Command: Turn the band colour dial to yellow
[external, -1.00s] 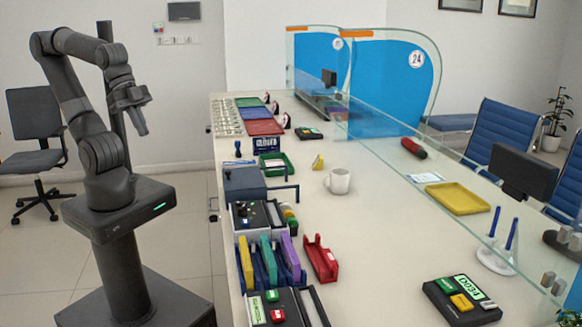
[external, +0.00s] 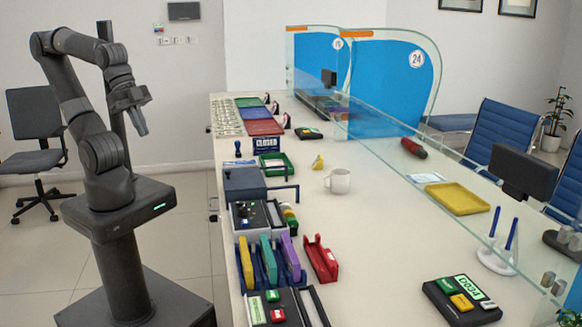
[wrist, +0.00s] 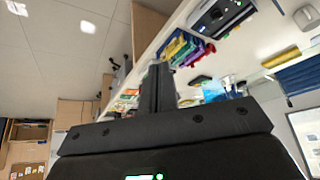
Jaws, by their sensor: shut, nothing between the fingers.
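My gripper (external: 142,122) hangs shut and empty at the left of the external view, above the floor and well apart from the counter. In the wrist view its shut fingers (wrist: 158,88) point up the picture. A white and black machine (external: 258,217) with small knobs and coloured bits on its panel stands on the counter's near side; it may carry the band colour dial, but the dial's setting is too small to read. A similar machine (wrist: 222,15) shows at the top of the wrist view.
Yellow, teal and purple staplers or clips (external: 266,262) stand in a blue rack, with a red one (external: 320,259) beside it. A grey box (external: 245,184), white mug (external: 338,181) and yellow tray (external: 457,198) are on the counter (external: 375,250). A glass screen runs along it.

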